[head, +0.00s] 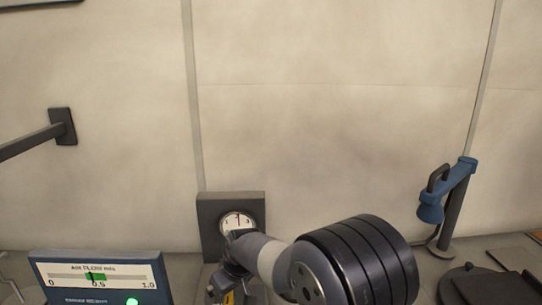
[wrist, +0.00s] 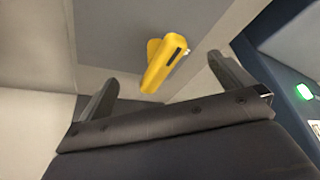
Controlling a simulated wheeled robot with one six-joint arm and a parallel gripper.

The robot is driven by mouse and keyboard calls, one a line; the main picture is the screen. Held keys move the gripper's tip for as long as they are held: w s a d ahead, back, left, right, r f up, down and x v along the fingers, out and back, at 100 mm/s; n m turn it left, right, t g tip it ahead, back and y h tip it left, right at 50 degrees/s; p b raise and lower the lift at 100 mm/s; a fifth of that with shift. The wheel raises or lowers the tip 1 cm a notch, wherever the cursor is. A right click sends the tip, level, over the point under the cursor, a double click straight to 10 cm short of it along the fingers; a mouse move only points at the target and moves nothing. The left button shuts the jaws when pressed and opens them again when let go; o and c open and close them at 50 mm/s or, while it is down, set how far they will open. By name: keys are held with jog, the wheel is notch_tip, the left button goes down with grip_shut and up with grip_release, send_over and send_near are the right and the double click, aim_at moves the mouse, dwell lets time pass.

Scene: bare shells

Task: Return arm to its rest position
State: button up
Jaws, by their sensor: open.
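My gripper (head: 226,284) is low in the head view, in front of a grey box with a round dial (head: 238,222). My arm reaches in from the lower right, and its dark ribbed joint fills much of the lower middle. In the wrist view my gripper (wrist: 162,72) has its two dark fingers wide apart with nothing clamped between them. A yellow handle-like part (wrist: 165,62) shows between and beyond the fingers, apart from both in the picture. A small yellow patch shows by the gripper in the head view.
A blue panel with a gauge and green light (head: 100,279) stands at lower left. A dark bar (head: 30,141) juts from the left wall. A blue clamp-like fixture on a post (head: 446,199) and a dark flat object (head: 485,286) are at right.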

jog(key=shift+a+m+t+h+p, duration=0.1)
jog(key=shift+m+t+h+p, duration=0.25)
jog(key=shift+m, duration=0.6)
jog(key=shift+m+t+h+p, duration=0.2)
jog(key=shift+m+p, duration=0.25)
jog(key=shift+m, duration=0.5)
jog(key=shift+s+a+m+h+p, duration=0.1)
jog(key=shift+m+h+p, duration=0.45)
jog(key=shift+m, duration=1.35)
jog(key=shift+s+r+h+b, duration=0.15)
jog(key=shift+r+h+b, duration=0.15)
jog(key=shift+r+b, duration=0.25)
jog(key=shift+s+r, duration=0.25)
jog(key=shift+r, duration=0.3)
